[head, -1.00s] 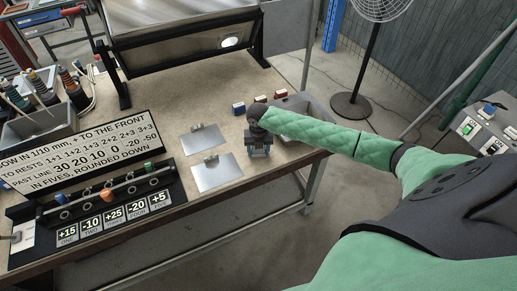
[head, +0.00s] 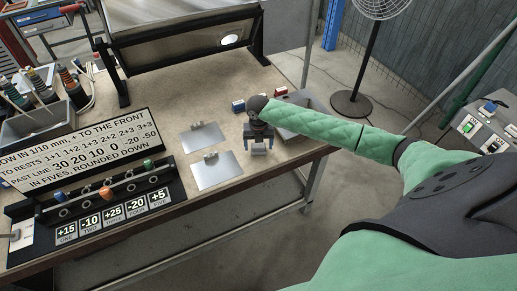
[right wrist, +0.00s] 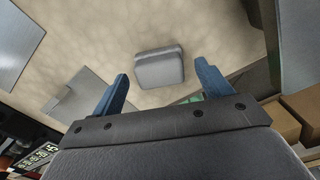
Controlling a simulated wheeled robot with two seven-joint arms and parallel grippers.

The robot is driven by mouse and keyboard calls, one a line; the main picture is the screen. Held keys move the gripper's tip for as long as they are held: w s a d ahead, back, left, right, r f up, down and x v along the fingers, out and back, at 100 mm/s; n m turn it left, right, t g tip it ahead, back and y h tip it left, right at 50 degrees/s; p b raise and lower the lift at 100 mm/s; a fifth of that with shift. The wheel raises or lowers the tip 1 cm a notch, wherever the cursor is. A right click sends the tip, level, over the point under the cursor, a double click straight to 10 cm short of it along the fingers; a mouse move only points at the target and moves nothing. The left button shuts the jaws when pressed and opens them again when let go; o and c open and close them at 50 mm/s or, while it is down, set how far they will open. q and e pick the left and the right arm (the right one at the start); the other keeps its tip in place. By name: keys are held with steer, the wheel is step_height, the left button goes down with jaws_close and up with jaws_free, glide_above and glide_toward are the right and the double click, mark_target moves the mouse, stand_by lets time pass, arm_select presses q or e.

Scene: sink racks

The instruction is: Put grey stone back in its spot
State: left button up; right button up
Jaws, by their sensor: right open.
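The grey stone (right wrist: 160,68) is a small block lying on the beige bench top in the right wrist view. My right gripper (right wrist: 162,86) is open, with its two blue fingers apart and the stone just beyond and between their tips. The stone does not look gripped. In the head view my right gripper (head: 258,142) points down over the bench near its front right edge, and the light grey stone (head: 259,150) shows at its fingers. Whether a finger touches it cannot be told. My left gripper is not in view.
Two metal plates (head: 217,172) lie left of the gripper. A grey bin (head: 297,122) stands at the bench's right end, partly behind my arm. A blue-and-white block (head: 238,105) lies behind the gripper. A lettered sign (head: 85,148) and a peg rack (head: 105,190) stand at left.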

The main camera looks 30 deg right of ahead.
mark_target(258, 146)
step_height(258, 146, up, 9)
steer(key=shift+f+b, duration=0.15)
steer(key=shift+b, duration=1.05)
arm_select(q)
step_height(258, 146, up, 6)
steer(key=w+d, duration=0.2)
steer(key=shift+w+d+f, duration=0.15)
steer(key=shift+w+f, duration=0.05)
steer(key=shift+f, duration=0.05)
arm_select(e)
steer(key=shift+r, duration=0.6)
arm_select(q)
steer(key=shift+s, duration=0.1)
arm_select(e)
steer(key=shift+f, duration=0.1)
